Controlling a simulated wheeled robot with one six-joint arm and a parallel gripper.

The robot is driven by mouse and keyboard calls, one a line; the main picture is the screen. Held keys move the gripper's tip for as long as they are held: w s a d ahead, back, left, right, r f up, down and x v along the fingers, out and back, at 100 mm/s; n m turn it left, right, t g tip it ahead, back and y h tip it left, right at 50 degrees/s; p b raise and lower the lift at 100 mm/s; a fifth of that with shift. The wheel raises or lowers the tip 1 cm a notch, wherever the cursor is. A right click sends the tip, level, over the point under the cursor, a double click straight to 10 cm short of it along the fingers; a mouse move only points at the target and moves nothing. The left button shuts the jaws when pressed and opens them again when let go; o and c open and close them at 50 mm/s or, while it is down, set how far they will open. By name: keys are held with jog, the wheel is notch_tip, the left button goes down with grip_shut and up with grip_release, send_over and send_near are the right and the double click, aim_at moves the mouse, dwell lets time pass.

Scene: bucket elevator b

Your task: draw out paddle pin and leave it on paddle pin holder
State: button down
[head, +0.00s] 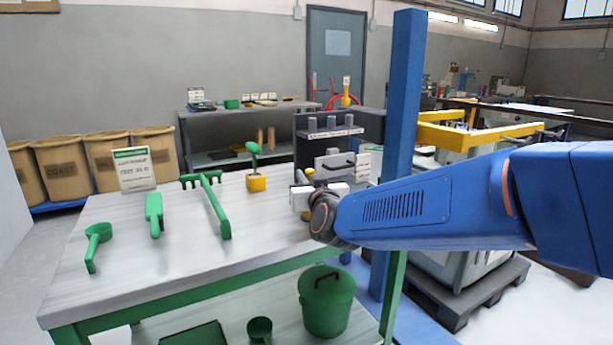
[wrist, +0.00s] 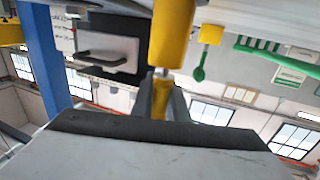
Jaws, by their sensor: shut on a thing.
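In the head view my gripper (head: 318,190) is at the right end of the workbench, in front of the grey unit with a dark handle (head: 335,165). Small yellow parts (head: 298,198) show beside the gripper. My wrist hides most of the pin there. I cannot make out the paddle pin holder for certain.
A blue post (head: 402,120) stands close behind my arm. A green bucket (head: 327,300) is below.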

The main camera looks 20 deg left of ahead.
jog(key=shift+f, duration=0.5)
jog(key=c, duration=1.7)
grip_release()
jog(key=shift+o, duration=0.2)
jog(key=v, duration=1.7)
jog(key=shift+s, duration=0.2)
